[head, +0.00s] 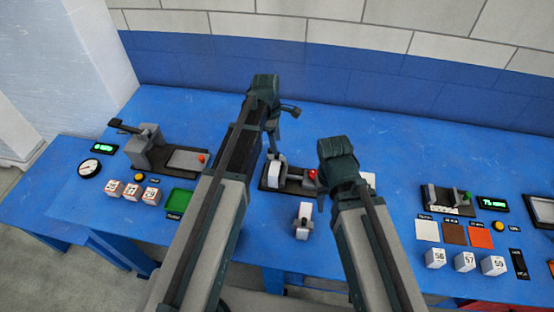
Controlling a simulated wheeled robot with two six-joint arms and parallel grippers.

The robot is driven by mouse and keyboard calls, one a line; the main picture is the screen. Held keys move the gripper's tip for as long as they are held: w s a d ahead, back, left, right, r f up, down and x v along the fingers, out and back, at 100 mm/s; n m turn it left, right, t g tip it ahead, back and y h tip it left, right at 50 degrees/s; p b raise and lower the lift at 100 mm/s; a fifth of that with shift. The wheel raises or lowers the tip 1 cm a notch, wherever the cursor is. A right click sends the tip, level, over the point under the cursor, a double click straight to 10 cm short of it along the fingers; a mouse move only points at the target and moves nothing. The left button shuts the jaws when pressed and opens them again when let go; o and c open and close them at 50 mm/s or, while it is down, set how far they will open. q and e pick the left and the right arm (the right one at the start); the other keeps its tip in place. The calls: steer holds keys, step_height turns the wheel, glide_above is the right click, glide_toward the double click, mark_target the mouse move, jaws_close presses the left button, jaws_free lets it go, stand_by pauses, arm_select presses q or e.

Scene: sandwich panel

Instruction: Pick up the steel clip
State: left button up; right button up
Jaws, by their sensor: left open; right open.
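I cannot pick out the steel clip for certain. A small grey-and-white piece (303,221) stands on the blue table between my two arms, but it is too small to identify. My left gripper (281,128) is open above the far middle of the table, and nothing shows in it. My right gripper (337,180) is open, lower and to the right, close to a dark fixture (296,179) with a red knob. My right arm hides part of the table behind it, and its fingertips are hard to make out.
On the blue table (390,130), a grey lever press (146,148), a gauge (89,168), numbered white blocks (132,190) and a green tray (179,199) are at left. At right are another fixture (447,198), coloured squares (454,234) and numbered blocks (464,261). The far table strip is clear.

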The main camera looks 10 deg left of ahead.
mark_target(277, 158)
arm_select(q)
steer(key=f+b, duration=0.4)
steer(key=f, duration=0.1)
steer(key=shift+s+d, duration=0.2)
steer(key=shift+s, duration=0.1)
steer(key=shift+r, duration=0.1)
jaws_close()
